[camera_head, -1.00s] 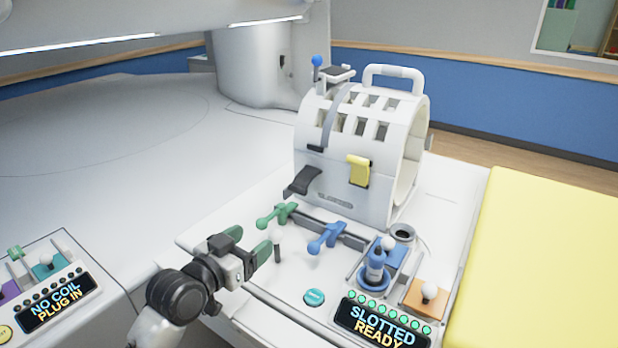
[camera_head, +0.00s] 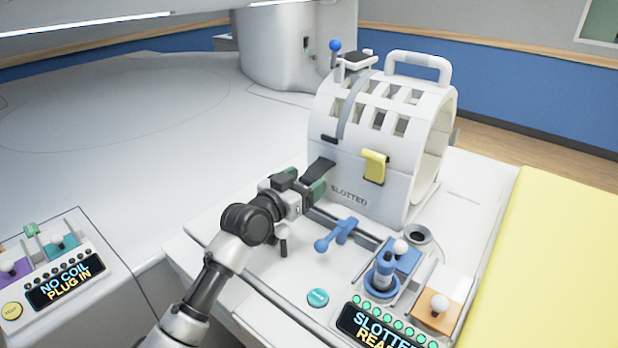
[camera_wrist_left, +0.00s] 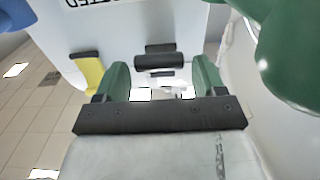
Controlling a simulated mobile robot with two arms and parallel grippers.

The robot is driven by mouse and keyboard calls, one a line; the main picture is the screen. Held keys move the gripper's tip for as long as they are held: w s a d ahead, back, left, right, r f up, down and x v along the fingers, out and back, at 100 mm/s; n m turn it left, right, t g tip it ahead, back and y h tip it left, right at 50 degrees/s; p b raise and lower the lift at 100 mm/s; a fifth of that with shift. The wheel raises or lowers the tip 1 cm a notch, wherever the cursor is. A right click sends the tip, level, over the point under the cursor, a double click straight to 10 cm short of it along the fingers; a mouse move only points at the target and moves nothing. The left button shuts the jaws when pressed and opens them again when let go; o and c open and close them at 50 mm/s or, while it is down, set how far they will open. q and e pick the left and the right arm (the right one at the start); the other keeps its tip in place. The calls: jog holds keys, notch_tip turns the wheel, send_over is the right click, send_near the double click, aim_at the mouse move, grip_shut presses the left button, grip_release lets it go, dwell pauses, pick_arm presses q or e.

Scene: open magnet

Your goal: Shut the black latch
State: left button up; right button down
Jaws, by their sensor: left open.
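The black latch (camera_head: 319,170) is a dark flap low on the left side of the white slotted coil (camera_head: 392,160), sticking out and down at a slant. My left gripper (camera_head: 316,190), with green fingertips, is just below and in front of it. In the left wrist view the latch (camera_wrist_left: 160,62) shows between and beyond the two open fingers (camera_wrist_left: 163,80). The gap between the fingers looks empty; I cannot tell whether a finger touches the latch. My right gripper is not in view.
A yellow latch (camera_head: 374,167) sits right of the black one. A blue lever (camera_head: 337,234) stands in front of the coil. A large green rounded part (camera_wrist_left: 290,50) is close to the wrist camera. Control panels (camera_head: 378,330) and a yellow pad (camera_head: 560,260) lie nearby.

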aim_at(320, 165)
pick_arm(q)
jog(key=shift+w+d, duration=0.35)
jog(key=shift+w, duration=0.25)
jog(key=shift+w+d, duration=0.1)
jog(key=shift+w, duration=0.05)
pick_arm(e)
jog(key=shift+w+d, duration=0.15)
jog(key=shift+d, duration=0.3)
pick_arm(q)
jog(key=shift+c, duration=0.2)
